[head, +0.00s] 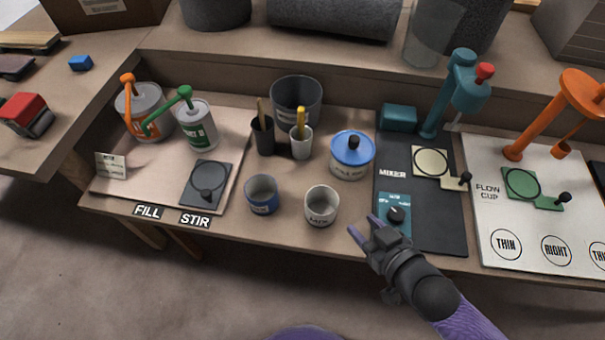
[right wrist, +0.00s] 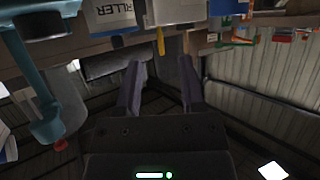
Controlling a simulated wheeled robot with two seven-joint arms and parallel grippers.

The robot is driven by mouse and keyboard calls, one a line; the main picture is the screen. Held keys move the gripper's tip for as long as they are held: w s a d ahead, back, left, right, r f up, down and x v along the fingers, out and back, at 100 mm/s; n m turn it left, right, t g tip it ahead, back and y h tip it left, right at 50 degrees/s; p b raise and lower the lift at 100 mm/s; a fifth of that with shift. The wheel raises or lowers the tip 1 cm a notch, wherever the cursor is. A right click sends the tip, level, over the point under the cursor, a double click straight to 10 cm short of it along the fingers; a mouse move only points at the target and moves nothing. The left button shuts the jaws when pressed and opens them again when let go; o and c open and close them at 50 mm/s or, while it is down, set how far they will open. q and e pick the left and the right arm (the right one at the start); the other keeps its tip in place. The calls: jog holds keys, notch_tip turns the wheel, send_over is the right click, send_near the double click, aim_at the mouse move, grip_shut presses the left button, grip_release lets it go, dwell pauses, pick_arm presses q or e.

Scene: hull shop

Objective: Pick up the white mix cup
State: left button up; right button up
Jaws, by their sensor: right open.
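The white mix cup (head: 321,208) stands upright on the workbench near its front edge, with MIX on its side. In the right wrist view, a white cup (right wrist: 176,12) that appears to be the same one is cut off at the top edge. My right gripper (head: 362,226) is open and empty, just right of the cup and apart from it. Its two fingers (right wrist: 160,78) stand apart in the right wrist view with nothing between them. My left gripper is not in view.
A blue-grey cup (head: 262,196) stands left of the mix cup. A blue-lidded filler jar (head: 351,160) stands behind it to the right. The dark mixer base (head: 432,225) lies to the right. Two small holders with sticks stand behind. The bench directly before the cup is clear.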

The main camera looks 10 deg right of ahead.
aim_at(337, 197)
jog(key=b+x, duration=0.5)
jog(key=x, duration=0.4)
jog(key=shift+d+b, duration=0.15)
jog(key=shift+b, duration=0.2)
jog(key=shift+w, duration=0.4)
jog(key=shift+r, duration=0.1)
jog(key=c, duration=0.3)
grip_shut()
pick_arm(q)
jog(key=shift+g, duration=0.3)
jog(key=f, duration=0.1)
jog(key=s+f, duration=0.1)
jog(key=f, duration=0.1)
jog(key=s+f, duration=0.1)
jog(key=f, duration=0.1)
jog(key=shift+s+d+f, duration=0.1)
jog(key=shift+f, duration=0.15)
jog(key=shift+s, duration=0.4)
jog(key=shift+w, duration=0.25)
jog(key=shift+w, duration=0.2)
